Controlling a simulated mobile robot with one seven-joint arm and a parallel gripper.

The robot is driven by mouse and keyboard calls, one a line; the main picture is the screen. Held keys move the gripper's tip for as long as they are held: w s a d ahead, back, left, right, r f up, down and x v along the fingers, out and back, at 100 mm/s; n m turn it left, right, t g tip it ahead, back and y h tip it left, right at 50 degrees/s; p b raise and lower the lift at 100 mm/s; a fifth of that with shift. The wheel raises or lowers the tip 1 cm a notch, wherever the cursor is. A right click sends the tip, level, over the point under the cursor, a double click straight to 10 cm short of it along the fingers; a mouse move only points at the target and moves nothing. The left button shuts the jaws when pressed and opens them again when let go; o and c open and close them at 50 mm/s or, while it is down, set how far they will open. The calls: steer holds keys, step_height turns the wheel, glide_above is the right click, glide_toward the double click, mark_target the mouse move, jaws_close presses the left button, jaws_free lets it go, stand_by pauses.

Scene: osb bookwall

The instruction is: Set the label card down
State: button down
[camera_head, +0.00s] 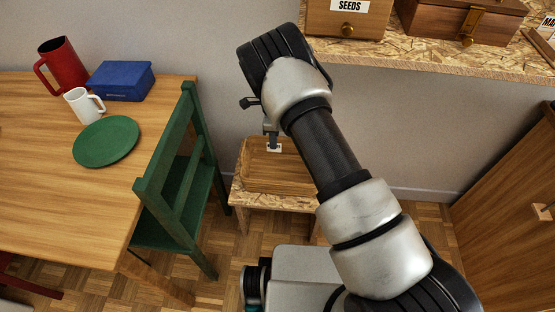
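My gripper (272,138) points down over a wooden tray (288,180), seen small and partly behind my own arm. A small white piece, which looks like the label card (269,148), is at its fingertips. The narrow fingers look shut on it. The card is within the outline of the tray, near its back. I cannot tell whether it touches the tray or hangs just above it. The tray stands on a low chipboard stool (238,196). My arm hides the right part of the tray and stool.
A green chair (165,190) stands close left of the stool. The wooden table (45,190) holds a red jug (65,68), white mug (80,105), blue box (122,80) and green plate (106,142). A chipboard shelf (400,58) holds a "SEEDS" drawer box (330,25). A wooden cabinet (510,190) stands right.

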step_height(320, 180, down, 7)
steer(key=shift+f+b, duration=0.1)
steer(key=shift+b, duration=0.6)
steer(key=shift+f+b, duration=0.35)
steer(key=shift+b, duration=0.15)
steer(key=shift+f, duration=0.2)
steer(key=c, duration=2)
jaws_free()
